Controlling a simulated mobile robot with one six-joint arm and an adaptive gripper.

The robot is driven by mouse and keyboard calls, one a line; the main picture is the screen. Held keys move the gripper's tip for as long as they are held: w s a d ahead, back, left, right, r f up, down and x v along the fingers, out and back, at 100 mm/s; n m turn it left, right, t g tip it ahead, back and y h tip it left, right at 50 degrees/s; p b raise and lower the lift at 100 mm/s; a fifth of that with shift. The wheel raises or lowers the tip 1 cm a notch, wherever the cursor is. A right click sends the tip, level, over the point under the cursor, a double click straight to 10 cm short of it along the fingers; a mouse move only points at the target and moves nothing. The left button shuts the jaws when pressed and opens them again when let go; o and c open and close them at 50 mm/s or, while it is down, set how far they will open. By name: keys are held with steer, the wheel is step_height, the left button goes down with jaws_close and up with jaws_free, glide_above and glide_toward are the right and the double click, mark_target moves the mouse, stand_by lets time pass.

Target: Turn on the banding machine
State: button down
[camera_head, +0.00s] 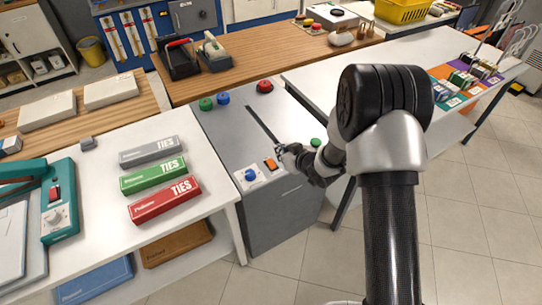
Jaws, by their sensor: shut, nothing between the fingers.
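The grey floor-standing machine (227,127), which looks like the banding machine, stands in the middle with a long dark slot in its top. On its front edge are a blue knob (250,175) on a white plate and an orange switch (270,164). A red button (265,86), a green button (207,104) and a blue button (223,98) sit at its back, and another green button (316,142) at its right. My gripper (281,150) is shut and empty, just above and right of the orange switch. I cannot tell whether it touches the machine or whether the switch is on.
A white table (95,150) at left holds grey, green and red TIES boxes (163,199) and a teal device (58,205). A wooden counter (260,50) runs behind. A white table (350,75) with colored mats is at right. Tiled floor is open in front.

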steer(key=b, duration=0.2)
glide_above(270, 160)
steer(key=s, duration=0.1)
steer(key=f, duration=0.4)
steer(key=shift+d+f, duration=0.25)
steer(key=shift+d, duration=0.05)
step_height(270, 160, down, 2)
steer(key=shift+f+b, duration=0.25)
steer(key=shift+b, duration=0.2)
steer(key=shift+w+a+f, duration=0.1)
steer(key=shift+w+f, duration=0.05)
steer(key=shift+f, duration=0.3)
steer(key=shift+w+a+f+g+p, duration=0.2)
steer(key=shift+g+p, duration=0.2)
steer(key=shift+p, duration=0.55)
steer(key=shift+f+h, duration=0.3)
steer(key=shift+s+d, duration=0.1)
